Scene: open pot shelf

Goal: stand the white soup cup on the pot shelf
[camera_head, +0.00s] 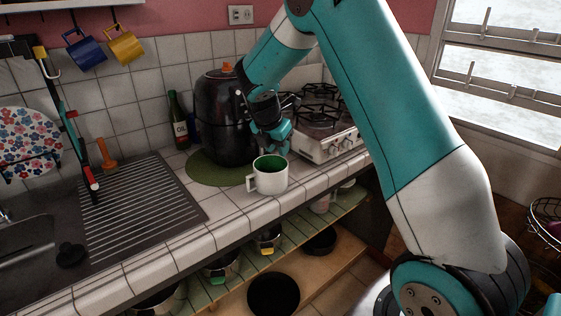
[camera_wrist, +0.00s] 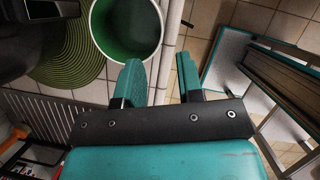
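The white soup cup (camera_head: 270,180) has a green inside and a handle on its left. It stands upright on the white tiled counter near the front edge. In the wrist view its round opening (camera_wrist: 125,30) shows beyond the left finger. My gripper (camera_head: 277,141) is above and just behind the cup in the head view. In the wrist view the fingers (camera_wrist: 160,72) are apart with nothing between them, and the cup lies outside them. The pot shelf (camera_head: 343,208) is the open slatted level under the counter, holding several pots; the counter hides part of it.
A black air fryer (camera_head: 223,115) stands on a round green mat (camera_head: 205,173) behind the cup. A bottle (camera_head: 178,120) and a white gas stove (camera_head: 330,145) are nearby. A sink drainboard (camera_head: 135,205) is at left. A lower board (camera_head: 325,268) holds dark pans.

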